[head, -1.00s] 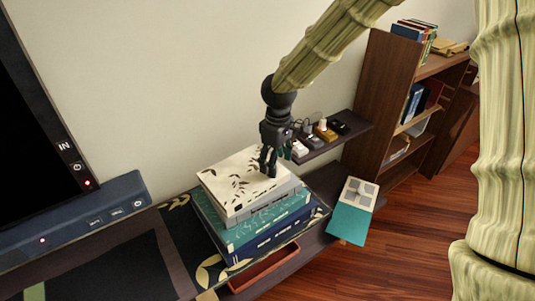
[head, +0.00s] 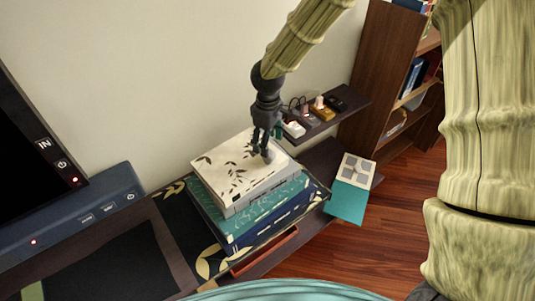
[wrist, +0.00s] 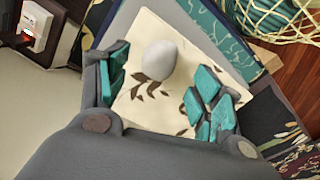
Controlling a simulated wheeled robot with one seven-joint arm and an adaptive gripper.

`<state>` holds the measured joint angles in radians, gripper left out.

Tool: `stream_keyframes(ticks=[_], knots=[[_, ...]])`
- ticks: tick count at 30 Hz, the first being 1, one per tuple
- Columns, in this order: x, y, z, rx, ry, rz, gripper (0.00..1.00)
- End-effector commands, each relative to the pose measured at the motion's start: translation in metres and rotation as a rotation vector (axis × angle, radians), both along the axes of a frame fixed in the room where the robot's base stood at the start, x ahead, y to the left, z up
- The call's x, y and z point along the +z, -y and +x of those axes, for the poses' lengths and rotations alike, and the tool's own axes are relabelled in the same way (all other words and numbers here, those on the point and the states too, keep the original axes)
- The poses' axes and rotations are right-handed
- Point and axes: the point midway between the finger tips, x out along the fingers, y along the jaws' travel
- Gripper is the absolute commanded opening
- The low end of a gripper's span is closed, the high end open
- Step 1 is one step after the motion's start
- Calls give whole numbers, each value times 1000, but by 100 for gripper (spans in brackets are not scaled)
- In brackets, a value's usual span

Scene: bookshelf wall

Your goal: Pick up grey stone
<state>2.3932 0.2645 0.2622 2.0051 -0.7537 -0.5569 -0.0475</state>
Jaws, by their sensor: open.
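The grey stone (wrist: 159,60) is a smooth, pale oval. In the wrist view it lies on the cream leaf-patterned cover of the top book (wrist: 140,100). My gripper (wrist: 160,86) is open, with a teal-padded finger to each side and the stone beyond the gap between them; I see no contact. In the head view my gripper (head: 264,152) points down over the right part of the top book (head: 225,165), close to its cover. I cannot make out the stone there; the gripper seems to hide it.
Teal and blue books (head: 265,230) lie under the top book. A small wall shelf (head: 345,108) with small items is close behind my gripper. A monitor (head: 30,150) stands left. A teal-and-white box (head: 350,190) lies right. A bookcase (head: 375,70) stands behind.

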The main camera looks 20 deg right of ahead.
Motion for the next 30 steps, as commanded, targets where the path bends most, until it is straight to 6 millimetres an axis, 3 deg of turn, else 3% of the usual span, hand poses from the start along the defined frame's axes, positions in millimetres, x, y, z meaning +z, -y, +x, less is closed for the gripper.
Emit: stream_keyframes(ticks=[18,28,30], knots=[[-48,0,2,1,-1,-1,66],[-52,0,2,2,1,0,66],[-52,0,2,2,1,0,53]])
